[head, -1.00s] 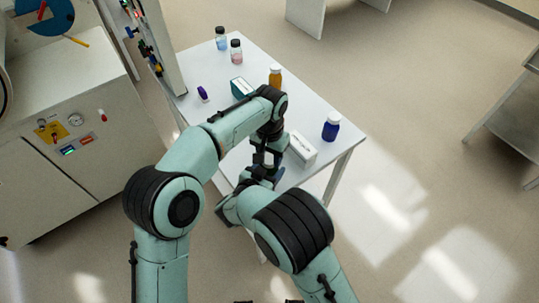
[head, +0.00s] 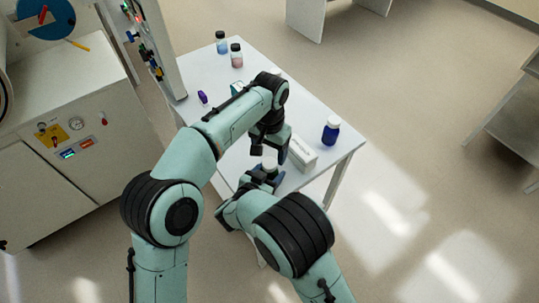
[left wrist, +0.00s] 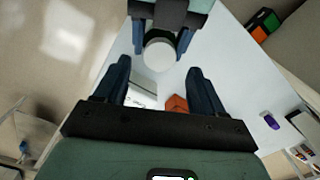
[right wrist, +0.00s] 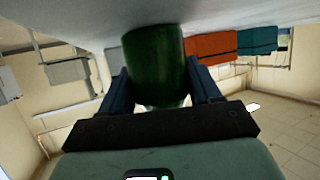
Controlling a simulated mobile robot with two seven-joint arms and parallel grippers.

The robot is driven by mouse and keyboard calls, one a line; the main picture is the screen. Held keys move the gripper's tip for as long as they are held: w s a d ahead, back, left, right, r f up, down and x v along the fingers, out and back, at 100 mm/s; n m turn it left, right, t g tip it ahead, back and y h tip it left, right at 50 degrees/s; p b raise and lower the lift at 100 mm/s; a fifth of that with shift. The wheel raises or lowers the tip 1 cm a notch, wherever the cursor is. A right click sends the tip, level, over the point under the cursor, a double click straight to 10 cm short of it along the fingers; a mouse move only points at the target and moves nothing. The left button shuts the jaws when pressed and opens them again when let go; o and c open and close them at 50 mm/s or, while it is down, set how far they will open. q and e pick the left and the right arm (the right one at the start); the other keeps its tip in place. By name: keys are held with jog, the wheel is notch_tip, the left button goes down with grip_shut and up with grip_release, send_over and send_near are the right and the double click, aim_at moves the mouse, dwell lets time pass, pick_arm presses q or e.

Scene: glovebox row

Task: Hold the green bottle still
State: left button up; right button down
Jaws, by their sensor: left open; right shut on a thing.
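The green bottle (right wrist: 155,65) shows dark green between the fingers of my right gripper (right wrist: 162,88) in the right wrist view. My right gripper is shut on it near the table's front corner. Its round white cap (left wrist: 160,53) shows in the left wrist view, and also in the head view (head: 269,163); the bottle's body is largely hidden there. My left gripper (head: 268,146) is open and empty just above and behind the cap, apart from it. In the left wrist view its two fingers (left wrist: 158,78) stand apart, with the cap beyond their tips.
On the white table (head: 312,118) a white box (head: 302,154) stands right of the grippers, and a blue bottle (head: 331,130) stands farther right. A purple item (head: 203,98) and two small bottles (head: 236,55) are at the back. An orange box (right wrist: 210,49) shows in the right wrist view.

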aim_at(269, 163)
pick_arm(q)
jog(key=shift+d+r, duration=0.1)
jog(key=shift+r, duration=0.05)
jog(key=shift+c, duration=0.4)
jog(key=shift+s+d+r, duration=0.1)
jog(key=shift+r, duration=0.4)
jog(key=shift+a+r+m, duration=0.2)
jog(key=shift+r+m, duration=0.1)
jog(key=shift+r, duration=0.85)
jog(key=shift+f, duration=0.15)
jog(key=shift+f, duration=3.9)
jog(key=c, duration=1.1)
jog(key=o, duration=1.3)
